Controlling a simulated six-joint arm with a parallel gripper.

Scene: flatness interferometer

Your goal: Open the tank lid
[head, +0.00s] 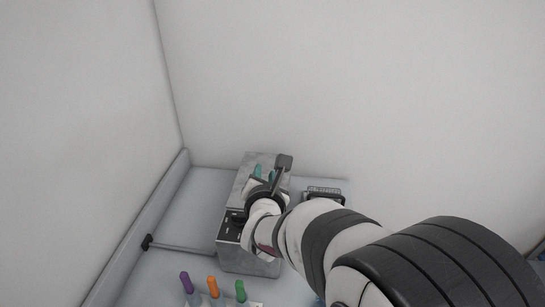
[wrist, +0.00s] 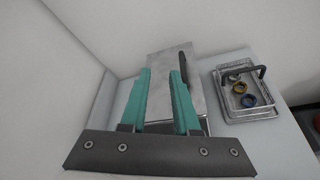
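The tank is a grey metal box (head: 236,258) on the bench, mostly behind my arm in the head view. Its flat metal lid (wrist: 163,64) shows in the wrist view and looks closed. A dark bar handle (wrist: 184,66) lies along the lid's right side. My gripper (head: 265,172) is over the tank top, also seen in the wrist view (wrist: 160,74). Its two teal fingers are apart with nothing between them. The handle shows just right of the right fingertip, outside the gap; I cannot tell whether they touch.
A wire basket (wrist: 232,84) with a dark handle and a few rings stands right of the tank. Purple (head: 185,283), orange (head: 213,287) and green (head: 240,291) handled tools stand in front. A T-shaped rod (head: 185,247) lies left. Walls rise behind and left.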

